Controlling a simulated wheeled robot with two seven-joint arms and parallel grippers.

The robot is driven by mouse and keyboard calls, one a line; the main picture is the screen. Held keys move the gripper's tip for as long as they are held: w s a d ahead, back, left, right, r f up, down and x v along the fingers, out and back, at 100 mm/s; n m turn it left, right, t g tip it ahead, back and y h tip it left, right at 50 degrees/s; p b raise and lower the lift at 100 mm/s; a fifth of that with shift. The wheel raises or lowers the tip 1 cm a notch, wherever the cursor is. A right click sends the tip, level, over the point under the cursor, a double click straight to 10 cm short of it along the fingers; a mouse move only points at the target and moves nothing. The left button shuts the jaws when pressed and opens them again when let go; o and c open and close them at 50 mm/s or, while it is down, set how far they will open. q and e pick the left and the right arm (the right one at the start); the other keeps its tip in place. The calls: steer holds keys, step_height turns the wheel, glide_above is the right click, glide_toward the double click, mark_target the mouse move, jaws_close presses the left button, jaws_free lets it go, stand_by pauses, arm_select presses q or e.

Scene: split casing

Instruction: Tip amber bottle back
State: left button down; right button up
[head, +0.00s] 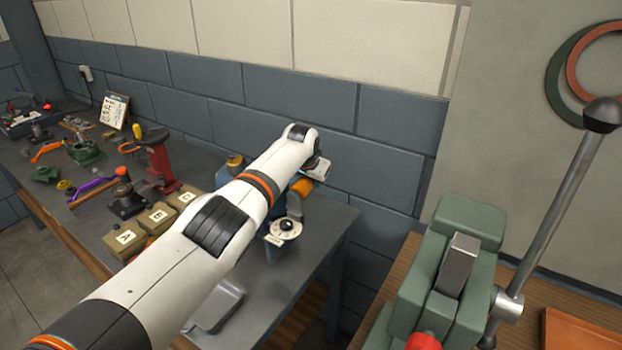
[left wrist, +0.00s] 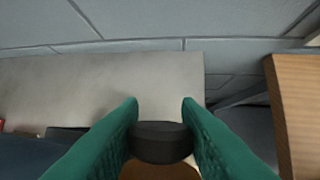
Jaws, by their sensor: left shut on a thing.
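My left arm reaches across the head view, and my left gripper (head: 318,170) is at the far end of the bench, near the wall. In the left wrist view the green fingers of my left gripper (left wrist: 160,112) are shut on the amber bottle (left wrist: 160,172). Its black cap (left wrist: 160,142) shows between the fingers, with a strip of amber below. In the head view an amber patch (head: 301,187) beside the gripper looks like part of the bottle. The rest is hidden by my arm, so its tilt is hard to tell. My right gripper is not in view.
A white dial (head: 285,229) stands close below the gripper. Boxes lettered A (head: 124,240), B and C stand left of my arm. A grey tray (head: 214,308) lies in front. A green press (head: 452,270) with a long lever stands at right. The wall is close behind.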

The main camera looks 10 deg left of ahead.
arm_select(q)
steer(key=shift+s+d+f, duration=0.1)
steer(key=shift+s+f, duration=0.15)
steer(key=shift+f, duration=0.45)
steer(key=c, duration=1.4)
jaws_free()
steer(key=shift+c, duration=0.2)
steer(key=o, duration=0.4)
steer(key=shift+w+d, duration=0.1)
steer(key=shift+w, duration=0.1)
